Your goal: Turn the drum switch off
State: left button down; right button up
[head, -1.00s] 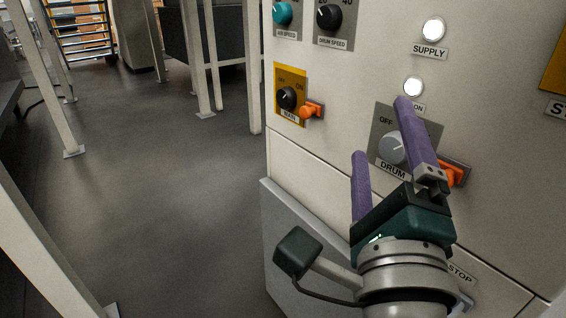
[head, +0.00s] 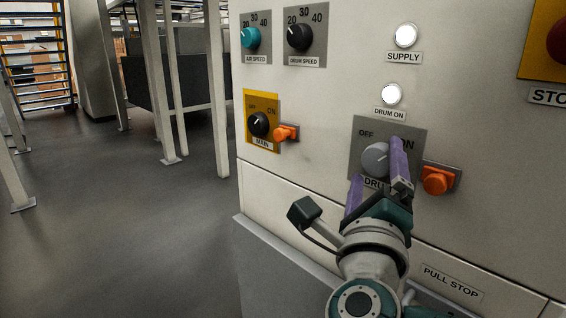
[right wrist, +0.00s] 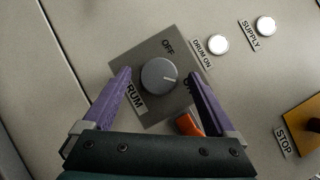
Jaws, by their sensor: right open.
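The drum switch (head: 376,159) is a round grey knob on a grey plate marked OFF and ON, labelled DRUM. Its white mark points towards ON. It also shows in the right wrist view (right wrist: 159,75), between my two fingers. My right gripper (head: 375,162) is open, its purple fingers spread on either side of the knob. In the right wrist view the fingertips (right wrist: 158,73) stand apart from the knob's sides, with gaps left and right. One finger partly covers the word ON. My left gripper is not in view.
An orange lock piece (head: 437,180) sticks out right of the drum plate, close to my finger. The DRUM ON lamp (head: 391,94) and SUPPLY lamp (head: 406,36) glow white. The MAIN switch (head: 259,124) sits left. Open floor (head: 120,220) lies left of the cabinet.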

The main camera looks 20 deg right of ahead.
jog(key=shift+w+d, duration=0.15)
jog(key=shift+w, duration=0.05)
jog(key=shift+c, duration=0.3)
